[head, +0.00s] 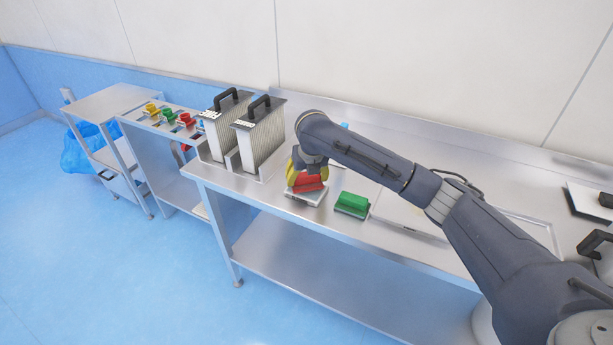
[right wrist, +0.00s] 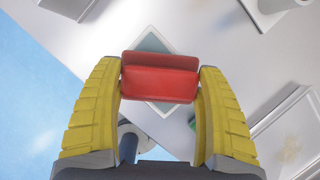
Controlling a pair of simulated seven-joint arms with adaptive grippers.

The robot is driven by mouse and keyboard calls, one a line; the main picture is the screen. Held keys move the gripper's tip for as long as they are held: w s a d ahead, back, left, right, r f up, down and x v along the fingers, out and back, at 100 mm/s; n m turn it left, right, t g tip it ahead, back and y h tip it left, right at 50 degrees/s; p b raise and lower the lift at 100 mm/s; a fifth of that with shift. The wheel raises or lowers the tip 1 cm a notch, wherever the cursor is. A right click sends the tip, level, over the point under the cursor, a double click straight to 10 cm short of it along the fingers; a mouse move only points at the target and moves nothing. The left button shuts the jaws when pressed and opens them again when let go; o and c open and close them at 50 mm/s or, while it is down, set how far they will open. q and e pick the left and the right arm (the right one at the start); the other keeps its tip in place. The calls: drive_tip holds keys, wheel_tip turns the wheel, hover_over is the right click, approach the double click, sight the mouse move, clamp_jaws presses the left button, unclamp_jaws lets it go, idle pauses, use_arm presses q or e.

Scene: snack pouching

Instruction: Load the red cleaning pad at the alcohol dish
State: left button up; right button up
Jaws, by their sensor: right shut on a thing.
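The red cleaning pad (head: 310,183) is held between the yellow fingers of my right gripper (head: 307,172), over a small square metal dish (head: 304,197) on the steel table. In the right wrist view the red pad (right wrist: 160,77) sits between the two fingertips, with the pale square dish (right wrist: 152,42) behind it and partly hidden. I cannot tell whether the pad touches the dish. My left gripper does not show.
A green pad (head: 351,205) lies right of the dish. Two finned blocks with black handles (head: 261,138) stand to the left. A side shelf (head: 160,125) holds several coloured items. A shallow tray (head: 400,212) lies under my right arm.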

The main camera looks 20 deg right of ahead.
sight(306, 174)
drive_tip(key=shift+f, duration=0.55)
idle(1.4)
drive_tip(key=shift+r, duration=3.55)
drive_tip(key=shift+m, duration=0.3)
